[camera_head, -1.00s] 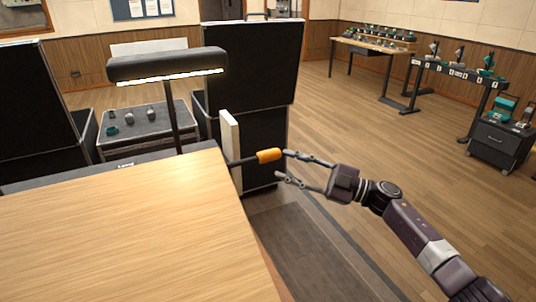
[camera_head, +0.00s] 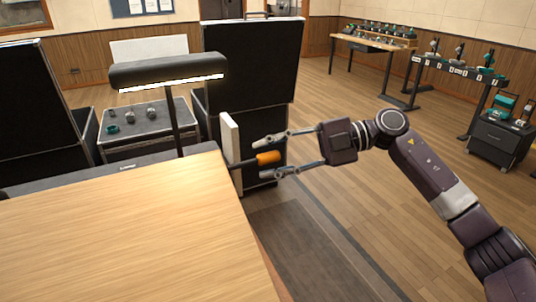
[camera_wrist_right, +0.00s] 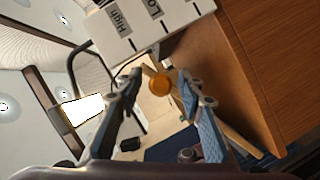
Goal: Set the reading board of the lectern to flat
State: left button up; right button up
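The lectern's wooden reading board (camera_head: 110,230) fills the lower left of the head view and looks tilted, though its exact angle is hard to tell. An orange grip (camera_head: 268,158) sits on a dark lever at its right side, beside a white plate (camera_head: 230,138). In the right wrist view, the plate (camera_wrist_right: 150,25) carries the label "High" and a partly cut-off one, and the grip (camera_wrist_right: 160,85) shows end-on. My right gripper (camera_head: 268,159) is open, its fingers on either side of the grip with visible gaps. My left gripper is not in view.
A lit lamp (camera_head: 168,72) stands at the board's far edge. Behind are black cases (camera_head: 252,65) and a case with small items (camera_head: 148,125). Tables with equipment (camera_head: 375,45) stand far right. The floor right of the lectern is clear.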

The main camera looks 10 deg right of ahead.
jog(key=shift+a, duration=0.15)
jog(key=shift+c, duration=0.4)
grip_shut()
